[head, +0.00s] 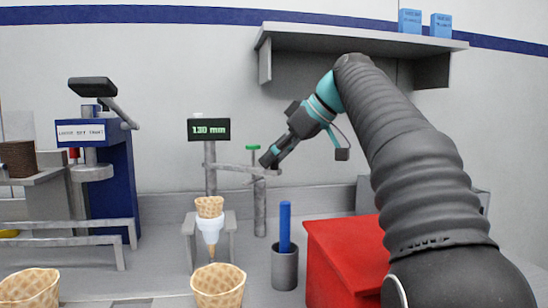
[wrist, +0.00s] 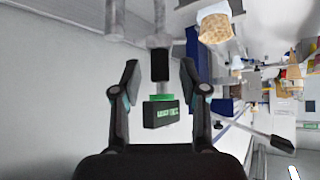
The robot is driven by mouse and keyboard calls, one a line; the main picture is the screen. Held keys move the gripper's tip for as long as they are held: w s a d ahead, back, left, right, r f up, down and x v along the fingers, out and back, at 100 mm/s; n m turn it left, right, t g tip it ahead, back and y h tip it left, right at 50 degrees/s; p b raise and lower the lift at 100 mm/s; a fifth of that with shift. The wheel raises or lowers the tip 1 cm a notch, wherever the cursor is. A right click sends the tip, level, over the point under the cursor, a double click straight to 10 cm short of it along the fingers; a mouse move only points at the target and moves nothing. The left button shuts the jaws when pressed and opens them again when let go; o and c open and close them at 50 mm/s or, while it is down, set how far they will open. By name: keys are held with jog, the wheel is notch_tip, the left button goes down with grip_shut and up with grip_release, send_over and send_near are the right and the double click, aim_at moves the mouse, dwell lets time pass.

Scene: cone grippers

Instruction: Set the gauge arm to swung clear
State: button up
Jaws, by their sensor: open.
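The gauge is a grey post with a black display (head: 209,130) reading what looks like 130 mm. The gauge arm (head: 235,169) is a grey bar reaching right from that post, above and to the right of a wafer cone (head: 210,207) in a white holder (head: 211,228). A green knob (head: 253,147) tops a thin stem near the arm's right end. My gripper (head: 266,162) is beside that end, pointing down-left; contact cannot be told. In the wrist view, my gripper (wrist: 160,75) is open, with the green knob (wrist: 160,98) and display (wrist: 161,113) showing between or beyond its fingers.
A grey cup holding a blue rod (head: 285,228) and a red box (head: 345,262) are right of the gauge. Large cones (head: 219,285) stand in front. A shelf (head: 350,37) hangs above.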

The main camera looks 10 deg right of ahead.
jog(key=shift+s+d+r, duration=0.15)
jog(key=shift+d+r, duration=0.15)
jog(key=s+d+r, duration=0.1)
jog(key=s+d, duration=0.6)
jog(key=d, duration=0.3)
jog(key=shift+s+d, duration=0.35)
jog(key=shift+s, duration=0.05)
jog(key=shift+r, duration=0.1)
